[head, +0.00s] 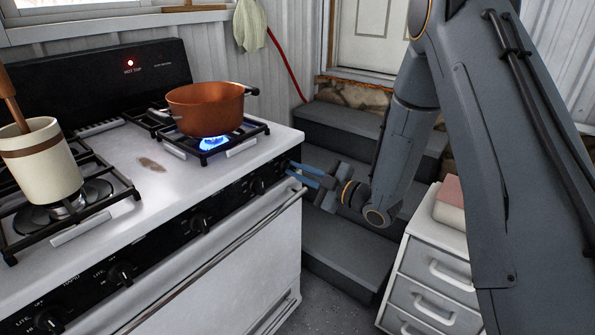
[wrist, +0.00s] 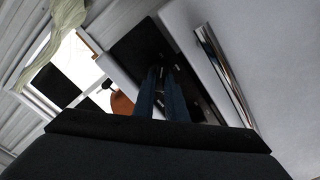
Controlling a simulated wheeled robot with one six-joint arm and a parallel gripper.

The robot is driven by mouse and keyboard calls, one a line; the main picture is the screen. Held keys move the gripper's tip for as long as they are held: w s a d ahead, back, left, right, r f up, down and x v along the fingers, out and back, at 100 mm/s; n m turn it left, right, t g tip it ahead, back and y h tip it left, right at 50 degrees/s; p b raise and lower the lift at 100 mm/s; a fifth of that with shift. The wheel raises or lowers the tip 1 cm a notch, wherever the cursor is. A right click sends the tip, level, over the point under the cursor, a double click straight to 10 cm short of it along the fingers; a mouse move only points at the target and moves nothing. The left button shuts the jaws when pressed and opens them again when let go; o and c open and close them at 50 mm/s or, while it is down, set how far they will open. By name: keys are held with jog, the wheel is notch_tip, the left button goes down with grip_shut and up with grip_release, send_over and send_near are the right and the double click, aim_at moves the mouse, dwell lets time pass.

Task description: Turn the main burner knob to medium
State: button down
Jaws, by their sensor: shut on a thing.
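The white stove has a black front panel (head: 160,250) with several black knobs. In the wrist view, the fingers (wrist: 163,76) run close together up to the dark panel. A blue flame (head: 212,143) burns under the copper pot (head: 205,108) on the right burner.
A cream crock (head: 41,160) with a wooden handle stands on the left burner. The oven handle (head: 215,255) runs below the panel. Grey steps (head: 340,255) lie right of the stove. A white drawer unit (head: 432,270) stands near my arm.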

jog(key=m+p, duration=0.1)
jog(key=m, duration=0.5)
jog(key=shift+p, duration=0.4)
jog(key=m+p, duration=0.1)
jog(key=m, duration=0.4)
jog(key=shift+d+m+p, duration=0.1)
jog(key=shift+m+p, duration=0.3)
jog(key=c, duration=1.8)
grip_release()
jog(key=b+v, duration=0.1)
jog(key=v, duration=0.6)
jog(key=shift+s+d, duration=0.2)
jog(key=shift+d, duration=0.15)
